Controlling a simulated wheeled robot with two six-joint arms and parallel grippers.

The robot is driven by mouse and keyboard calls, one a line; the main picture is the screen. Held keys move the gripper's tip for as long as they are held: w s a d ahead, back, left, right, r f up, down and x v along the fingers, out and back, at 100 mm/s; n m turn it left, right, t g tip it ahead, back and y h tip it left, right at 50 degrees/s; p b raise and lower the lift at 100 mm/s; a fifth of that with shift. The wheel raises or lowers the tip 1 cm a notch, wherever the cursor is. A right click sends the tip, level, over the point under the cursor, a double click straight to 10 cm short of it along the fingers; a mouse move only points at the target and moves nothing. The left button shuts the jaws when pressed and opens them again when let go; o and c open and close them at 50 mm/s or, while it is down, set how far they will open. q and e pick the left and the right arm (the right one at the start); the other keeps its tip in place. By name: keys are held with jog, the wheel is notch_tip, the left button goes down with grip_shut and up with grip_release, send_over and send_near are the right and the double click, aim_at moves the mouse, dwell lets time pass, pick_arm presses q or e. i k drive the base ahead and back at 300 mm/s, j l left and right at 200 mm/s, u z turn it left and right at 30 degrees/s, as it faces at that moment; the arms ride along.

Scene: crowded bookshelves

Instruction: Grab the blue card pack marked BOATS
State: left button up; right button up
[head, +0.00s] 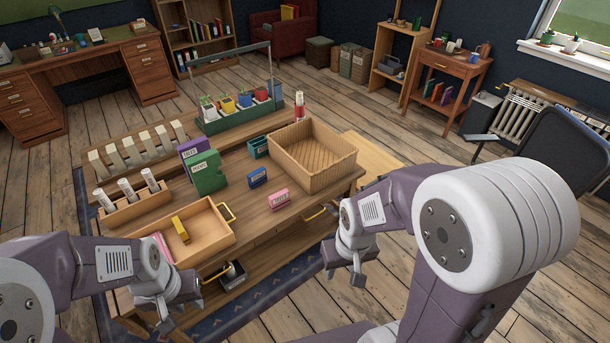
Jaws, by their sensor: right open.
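A small blue card pack (258,177) with a pale label stands on the wooden table (232,198), left of the large wooden crate; its lettering is too small to read. A pink pack (279,198) stands just in front of it. My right gripper (344,274) is open and empty, in front of the table's right end, apart from the blue pack and to its lower right. My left gripper (166,318) is at the lower left, in front of the drawer-like tray and well apart from the blue pack; its jaw opening is unclear.
The wooden crate (345,153) stands right of the blue pack. Green (208,174) and purple (190,149) boxes stand to its left, a teal holder (258,147) behind. A tray (215,240) holds a yellow item (180,229). Potted plants (225,103) stand behind.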

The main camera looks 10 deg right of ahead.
aim_at(258, 177)
jog(key=i+l+u, duration=0.1)
jog(key=i+u, duration=0.2)
jog(key=i+l+u, duration=0.3)
jog(key=i, duration=0.2)
jog(key=i+l+u, duration=0.3)
jog(key=i+j, duration=0.05)
